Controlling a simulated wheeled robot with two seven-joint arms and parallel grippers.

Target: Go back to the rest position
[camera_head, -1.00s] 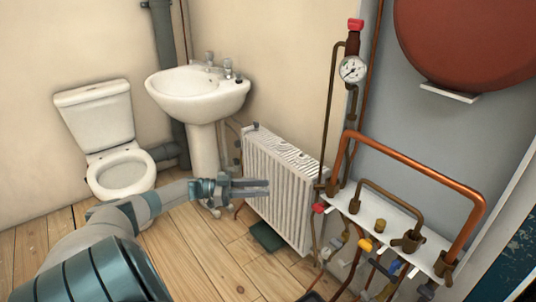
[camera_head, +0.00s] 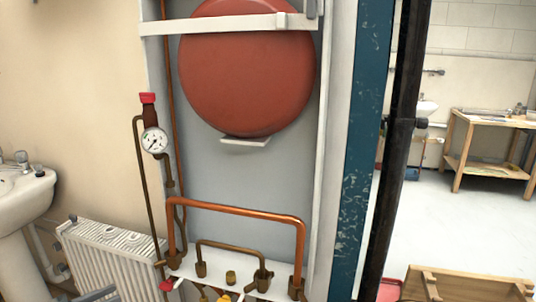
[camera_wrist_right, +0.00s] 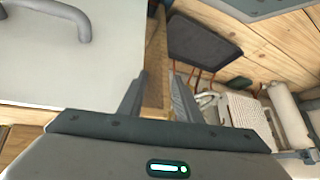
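My left gripper (camera_head: 98,294) shows only as a small grey piece at the bottom left edge of the head view, in front of the radiator. Its two fingers look slightly apart with nothing between them; the rest of that arm is out of frame. My right gripper (camera_wrist_right: 160,92) is in the right wrist view with its two dark fingers apart and nothing held. Beyond them are a pale panel and a wooden edge. The right arm does not show in the head view.
The white radiator (camera_head: 110,255) and sink (camera_head: 22,195) are at left. Copper pipework (camera_head: 240,210), a gauge (camera_head: 154,140) and a red tank (camera_head: 247,65) are on the grey wall. A dark post (camera_head: 398,150) stands at right. Open floor (camera_head: 470,225) and a wooden workbench (camera_head: 495,130) lie beyond.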

